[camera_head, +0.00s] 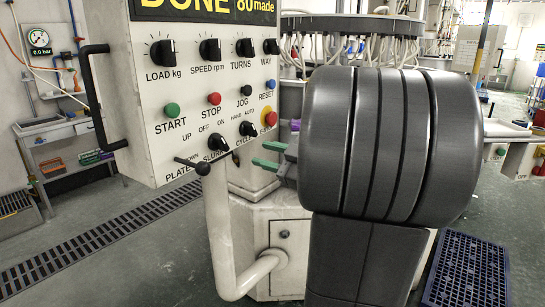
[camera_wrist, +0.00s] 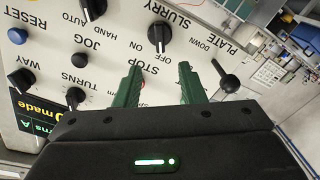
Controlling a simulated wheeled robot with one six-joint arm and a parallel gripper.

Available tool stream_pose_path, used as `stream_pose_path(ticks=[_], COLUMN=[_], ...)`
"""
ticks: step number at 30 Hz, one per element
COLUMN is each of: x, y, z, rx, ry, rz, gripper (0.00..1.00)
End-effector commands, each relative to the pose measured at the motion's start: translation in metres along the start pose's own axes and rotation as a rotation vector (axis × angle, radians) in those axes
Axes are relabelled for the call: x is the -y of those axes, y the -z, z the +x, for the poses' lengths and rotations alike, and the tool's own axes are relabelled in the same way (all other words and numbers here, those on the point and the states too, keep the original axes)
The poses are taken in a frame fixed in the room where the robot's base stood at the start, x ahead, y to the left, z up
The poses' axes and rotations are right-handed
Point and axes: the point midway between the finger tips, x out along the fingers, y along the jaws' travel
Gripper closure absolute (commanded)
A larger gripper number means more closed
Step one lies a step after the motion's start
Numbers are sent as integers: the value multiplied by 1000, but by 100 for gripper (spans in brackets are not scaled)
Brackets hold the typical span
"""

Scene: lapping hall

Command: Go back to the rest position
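My gripper (camera_wrist: 160,67) is open and empty, with its two green fingers apart in front of the control panel. It also shows in the camera_head view (camera_head: 263,154), just right of the panel's lower right edge, with most of it hidden behind my dark grey arm. The white control panel (camera_head: 140,100) carries knobs, buttons and a display reading DONE and 80 made. The plate lever (camera_head: 203,168) with a black ball sticks out at its lower edge, and it shows right of the fingers in the camera_wrist view (camera_wrist: 229,83).
A black handle (camera_head: 95,95) stands out on the panel's left side. A white pipe (camera_head: 228,240) runs below the panel beside the machine base (camera_head: 290,225). A floor grating (camera_head: 90,240) lies left, and a blue pallet (camera_head: 465,275) lies on the floor at right. A shelf (camera_head: 55,140) stands far left.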

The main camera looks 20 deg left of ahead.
Motion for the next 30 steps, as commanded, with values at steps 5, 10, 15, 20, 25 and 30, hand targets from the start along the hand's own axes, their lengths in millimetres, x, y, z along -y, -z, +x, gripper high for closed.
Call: stream_pose_path(ticks=[5, 10, 15, 20, 25, 30], x=[0, 0, 0, 0, 1, 1], y=[0, 0, 0, 0, 0, 0], z=[-10, -12, -12, -8, 8, 32], rx=[0, 0, 0, -1, -2, -3], ry=[-1, 0, 0, 1, 4, 4], rz=[1, 1, 1, 1, 1, 2], gripper=[64, 64, 64, 64, 64, 64])
